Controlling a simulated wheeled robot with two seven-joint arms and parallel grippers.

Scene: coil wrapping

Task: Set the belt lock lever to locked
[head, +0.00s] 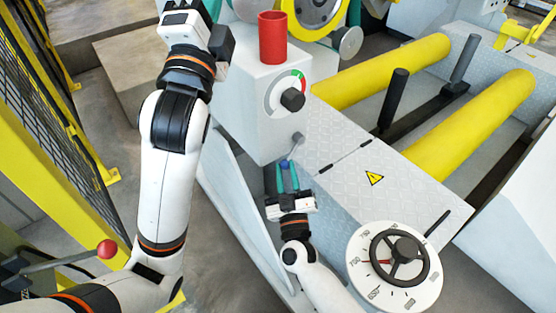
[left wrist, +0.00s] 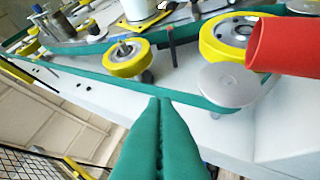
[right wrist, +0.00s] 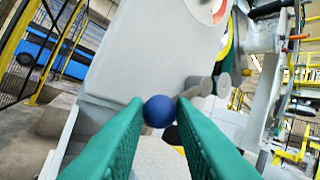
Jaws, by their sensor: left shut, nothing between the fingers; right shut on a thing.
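The belt lock lever appears to be the short grey lever with a blue ball knob (head: 284,163) on the side of the grey control box (head: 262,110). It slants down and left from its pivot (head: 298,139). My right gripper (head: 285,172) is shut on the blue knob, which also shows between the green fingertips in the right wrist view (right wrist: 159,111). No lock marking is readable. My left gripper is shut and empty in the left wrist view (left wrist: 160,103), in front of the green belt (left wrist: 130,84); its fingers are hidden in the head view.
A red cylinder (head: 272,38) and a black selector knob (head: 292,99) are on the box. A numbered handwheel (head: 403,250) is at lower right, yellow rollers (head: 470,125) to the right. A red-ball lever (head: 107,249) and yellow fence (head: 65,130) stand left.

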